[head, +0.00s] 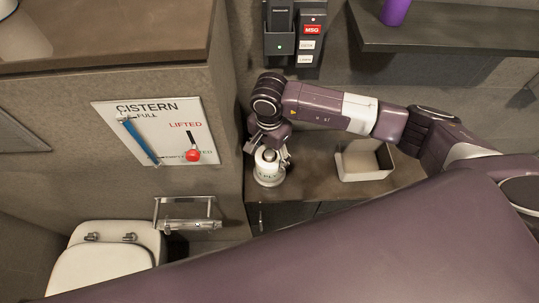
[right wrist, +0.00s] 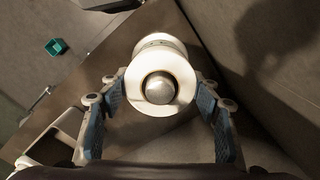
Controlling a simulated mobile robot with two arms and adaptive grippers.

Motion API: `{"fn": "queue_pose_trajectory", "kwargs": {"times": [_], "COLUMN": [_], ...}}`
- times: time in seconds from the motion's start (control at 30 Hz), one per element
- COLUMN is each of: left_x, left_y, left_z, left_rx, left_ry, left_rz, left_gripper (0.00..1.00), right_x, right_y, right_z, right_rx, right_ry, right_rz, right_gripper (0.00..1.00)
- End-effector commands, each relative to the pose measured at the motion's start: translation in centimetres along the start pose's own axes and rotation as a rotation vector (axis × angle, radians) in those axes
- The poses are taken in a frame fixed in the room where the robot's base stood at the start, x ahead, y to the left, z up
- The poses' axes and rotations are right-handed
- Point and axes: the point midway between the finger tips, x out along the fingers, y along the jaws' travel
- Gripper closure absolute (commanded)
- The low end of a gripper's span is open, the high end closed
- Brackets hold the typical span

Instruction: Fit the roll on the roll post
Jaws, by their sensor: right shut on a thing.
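The white roll (head: 268,178) is upright over the brown counter at the wall, with dark lettering on its side. My right gripper (head: 270,154) reaches down over it. In the right wrist view the roll (right wrist: 135,95) sits between the two fingers of my right gripper (right wrist: 160,98), which is shut on it. A rounded metal tip (right wrist: 159,87), seemingly the roll post, shows in the middle of the roll's white ring, so the roll appears to be around it. The lower part of the post is hidden. My left gripper is not in view.
A white open bin (head: 363,162) stands on the counter (head: 318,183) to the right. The cistern panel (head: 150,130) is at left; a dark shelf (head: 450,28) is upper right.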

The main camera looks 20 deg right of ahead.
Motion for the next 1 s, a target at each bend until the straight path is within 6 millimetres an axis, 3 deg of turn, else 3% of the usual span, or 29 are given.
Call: {"fn": "queue_pose_trajectory", "kwargs": {"times": [0.2,0.57,0.67,1.0], "left_x": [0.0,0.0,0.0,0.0], "left_y": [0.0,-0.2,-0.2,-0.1], "left_z": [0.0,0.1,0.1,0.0], "left_rx": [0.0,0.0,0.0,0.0], "left_ry": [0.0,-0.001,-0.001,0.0], "left_rz": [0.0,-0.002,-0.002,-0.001], "left_gripper": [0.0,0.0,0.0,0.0], "right_x": [0.0,-0.5,-1.9,-8.9], "right_y": [0.0,-0.1,-0.1,-0.1], "right_z": [0.0,0.0,-0.1,-0.1], "right_rx": [0.0,0.0,0.0,0.0], "right_ry": [0.0,0.0,0.002,0.003], "right_rz": [0.0,-0.002,-0.004,-0.005], "right_gripper": [0.22,0.22,0.22,0.22]}}
